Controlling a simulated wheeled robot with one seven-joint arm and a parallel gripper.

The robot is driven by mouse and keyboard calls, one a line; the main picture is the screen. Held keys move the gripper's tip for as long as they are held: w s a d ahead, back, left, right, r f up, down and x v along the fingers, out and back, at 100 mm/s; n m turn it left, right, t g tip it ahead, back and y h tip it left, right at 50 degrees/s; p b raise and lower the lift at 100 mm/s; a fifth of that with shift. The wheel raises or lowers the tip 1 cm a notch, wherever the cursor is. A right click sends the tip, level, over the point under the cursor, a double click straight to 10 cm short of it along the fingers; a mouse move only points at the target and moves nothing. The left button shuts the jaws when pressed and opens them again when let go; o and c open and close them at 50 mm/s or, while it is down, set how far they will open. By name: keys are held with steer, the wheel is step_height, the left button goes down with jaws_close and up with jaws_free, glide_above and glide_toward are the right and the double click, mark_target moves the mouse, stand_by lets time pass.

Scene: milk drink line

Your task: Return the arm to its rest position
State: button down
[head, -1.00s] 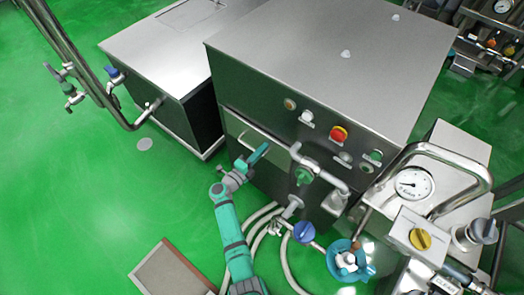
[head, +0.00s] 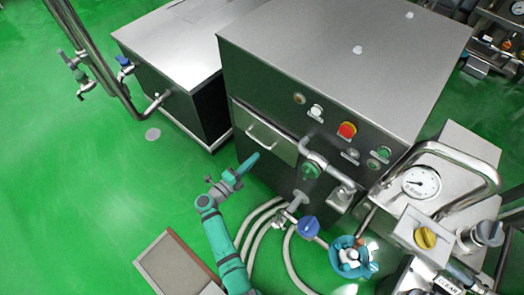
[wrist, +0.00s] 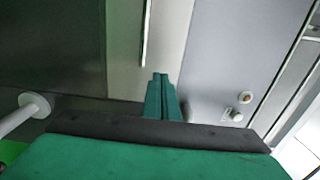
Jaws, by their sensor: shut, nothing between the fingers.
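My gripper (head: 249,164) is at the end of my teal arm, in front of the steel cabinet (head: 340,50), near its lower left front. The wrist view shows the two teal fingers (wrist: 162,95) pressed together with nothing between them. In the head view the gripper looks close below the drawer-like panel (head: 264,130) with a bar handle (head: 266,147). I cannot tell the exact gap, but the gripper is not gripping the handle.
A lower steel cabinet (head: 190,40) stands at the left. Hoses (head: 262,222), a blue-handled valve (head: 308,226) and a gauge (head: 421,183) lie right of my arm. A brown-edged mat (head: 178,268) is on the floor at bottom left.

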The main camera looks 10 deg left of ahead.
steer(key=v, duration=0.3)
steer(key=shift+s, duration=0.15)
steer(key=s+d+r+n+y, duration=0.3)
steer(key=s+d+r+n, duration=0.2)
steer(key=s+n, duration=0.3)
steer(key=s+d+r+n+y, duration=0.3)
steer(key=s+d+r+n, duration=0.2)
steer(key=s, duration=1)
steer(key=s+d+r+n+y, duration=0.2)
steer(key=s+d+r+n, duration=0.3)
steer(key=s+n, duration=0.5)
step_height(320, 180, up, 2)
steer(key=s, duration=0.2)
steer(key=shift+s+d+n+y, duration=0.35)
steer(key=shift+n+y, duration=0.05)
